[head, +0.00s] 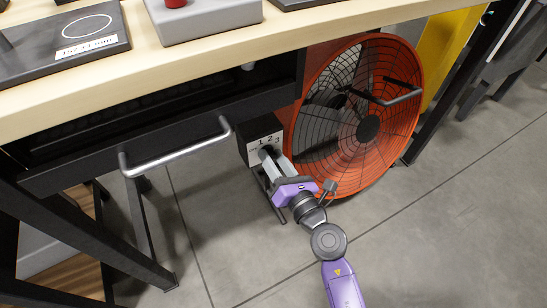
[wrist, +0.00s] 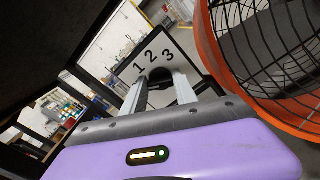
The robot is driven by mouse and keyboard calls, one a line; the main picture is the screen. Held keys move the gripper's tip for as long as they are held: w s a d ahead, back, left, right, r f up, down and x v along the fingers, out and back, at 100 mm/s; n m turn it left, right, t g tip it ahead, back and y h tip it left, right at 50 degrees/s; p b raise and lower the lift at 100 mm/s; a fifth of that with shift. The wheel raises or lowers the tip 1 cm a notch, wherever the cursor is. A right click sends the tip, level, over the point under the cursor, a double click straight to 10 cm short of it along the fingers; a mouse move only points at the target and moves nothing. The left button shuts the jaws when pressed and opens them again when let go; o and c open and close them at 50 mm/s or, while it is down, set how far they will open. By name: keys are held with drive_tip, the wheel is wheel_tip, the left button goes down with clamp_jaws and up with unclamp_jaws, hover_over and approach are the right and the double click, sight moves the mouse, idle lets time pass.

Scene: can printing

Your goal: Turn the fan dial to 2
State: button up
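The fan (head: 368,128) is a large orange drum with a black wire grille, standing on the floor under the table. Its control box (head: 247,137) has a dark body and a white face marked 1, 2, 3; the face also shows in the wrist view (wrist: 152,52). The dark dial (wrist: 159,75) is below the numbers. My gripper (head: 268,154) is at this face, its two pale fingers on either side of the dial. Whether the fingers press on the dial is unclear. The dial's pointer is hidden, so its setting cannot be read.
A wooden tabletop (head: 140,62) overhangs the scene, with a dark drawer and a metal handle (head: 175,153) left of the control box. The orange fan rim (wrist: 207,50) is close to the right of my gripper. Grey floor (head: 225,235) is open in front.

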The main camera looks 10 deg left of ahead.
clamp_jaws()
drive_tip(key=shift+m+p, duration=0.35)
drive_tip(key=shift+m, duration=0.05)
drive_tip(key=shift+d+r+m+p, duration=0.1)
drive_tip(key=shift+m+p, duration=0.65)
drive_tip(key=shift+m, duration=0.25)
drive_tip(key=m+p, duration=0.2)
drive_tip(key=m, duration=0.1)
drive_tip(key=m+p, duration=0.1)
drive_tip(key=m, duration=0.2)
drive_tip(key=m+p, duration=0.2)
drive_tip(key=m, duration=0.1)
drive_tip(key=shift+w+d+f, duration=0.1)
drive_tip(key=shift+f, duration=0.1)
drive_tip(key=shift+f+m+p, duration=0.2)
drive_tip(key=shift+m+p, duration=1)
drive_tip(key=shift+m, duration=0.7)
